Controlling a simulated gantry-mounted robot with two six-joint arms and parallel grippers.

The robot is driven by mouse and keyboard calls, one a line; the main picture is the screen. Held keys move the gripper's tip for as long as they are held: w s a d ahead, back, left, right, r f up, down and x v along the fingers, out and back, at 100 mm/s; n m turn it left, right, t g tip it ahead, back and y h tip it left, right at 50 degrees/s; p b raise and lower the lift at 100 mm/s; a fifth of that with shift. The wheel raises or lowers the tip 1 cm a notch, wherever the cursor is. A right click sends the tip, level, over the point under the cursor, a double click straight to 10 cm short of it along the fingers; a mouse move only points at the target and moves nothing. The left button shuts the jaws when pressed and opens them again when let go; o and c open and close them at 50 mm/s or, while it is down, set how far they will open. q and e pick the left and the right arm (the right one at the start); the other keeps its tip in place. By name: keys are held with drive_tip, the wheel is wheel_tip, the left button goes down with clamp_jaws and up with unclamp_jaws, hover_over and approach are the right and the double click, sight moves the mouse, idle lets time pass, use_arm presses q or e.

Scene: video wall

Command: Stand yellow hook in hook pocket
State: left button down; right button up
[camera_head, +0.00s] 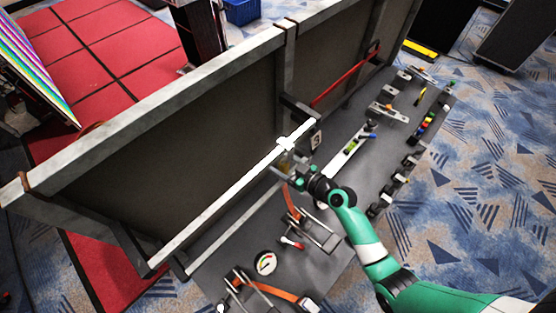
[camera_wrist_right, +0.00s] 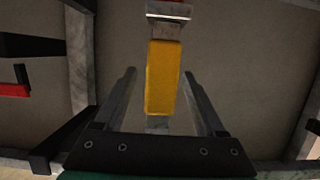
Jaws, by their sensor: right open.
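A yellow piece with grey metal ends, which looks like the yellow hook (camera_wrist_right: 163,78), stands upright in the right wrist view. It is against or in front of the dark panel; its top reaches a metal bracket (camera_wrist_right: 168,12). My right gripper (camera_wrist_right: 159,74) is open, with one finger on each side of the yellow piece and gaps showing. In the head view my right gripper (camera_head: 284,168) is at the panel's lower edge, where the yellow piece is too small to make out clearly. I cannot identify the hook pocket. My left gripper is not in view.
A large framed panel (camera_head: 210,130) leans along the left and middle. A grey mat (camera_head: 345,185) holds clamps, several small tools and a round gauge (camera_head: 265,263). A long pale bar (camera_head: 240,190) runs along the panel front. A red strap (camera_head: 345,75) is at the upper right.

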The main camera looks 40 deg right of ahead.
drive_tip(key=shift+w+f, duration=0.2)
drive_tip(key=shift+w, duration=0.5)
clamp_jaws()
drive_tip(key=c, duration=0.6)
unclamp_jaws()
clamp_jaws()
drive_tip(key=shift+r, duration=0.15)
